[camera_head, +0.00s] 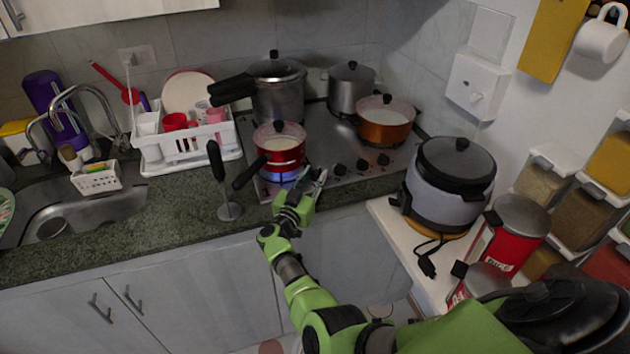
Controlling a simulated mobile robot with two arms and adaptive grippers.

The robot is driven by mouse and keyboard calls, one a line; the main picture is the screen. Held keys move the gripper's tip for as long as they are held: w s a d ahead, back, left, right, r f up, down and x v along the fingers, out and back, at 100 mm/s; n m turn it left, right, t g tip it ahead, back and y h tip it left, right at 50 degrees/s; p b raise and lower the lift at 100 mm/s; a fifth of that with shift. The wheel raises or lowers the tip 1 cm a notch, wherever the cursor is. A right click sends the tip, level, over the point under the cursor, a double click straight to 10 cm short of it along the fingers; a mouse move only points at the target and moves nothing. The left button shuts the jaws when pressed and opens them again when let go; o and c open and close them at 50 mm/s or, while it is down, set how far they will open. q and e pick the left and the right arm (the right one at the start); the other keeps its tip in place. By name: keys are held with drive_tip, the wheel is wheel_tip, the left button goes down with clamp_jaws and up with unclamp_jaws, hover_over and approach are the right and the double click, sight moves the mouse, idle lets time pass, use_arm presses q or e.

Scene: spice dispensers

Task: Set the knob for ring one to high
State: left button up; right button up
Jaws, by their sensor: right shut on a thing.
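My right gripper (313,176) reaches the front edge of the cooktop (352,182), at the left end of its row of dark knobs. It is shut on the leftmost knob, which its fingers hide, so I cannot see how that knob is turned. Several other knobs, such as one dark knob (340,169), show to the right of the fingers. A blue flame (285,178) burns on the front left ring, under a red pot (279,146). My left gripper is out of view.
An orange pot (384,122), a pressure cooker (277,92) and a steel pot (351,90) stand on the cooktop. The red pot's dark handle (249,173) juts out left of my gripper. A rice cooker (449,185) stands to the right.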

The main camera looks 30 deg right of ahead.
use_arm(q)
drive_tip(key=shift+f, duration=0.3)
use_arm(e)
drive_tip(key=o, duration=1.1)
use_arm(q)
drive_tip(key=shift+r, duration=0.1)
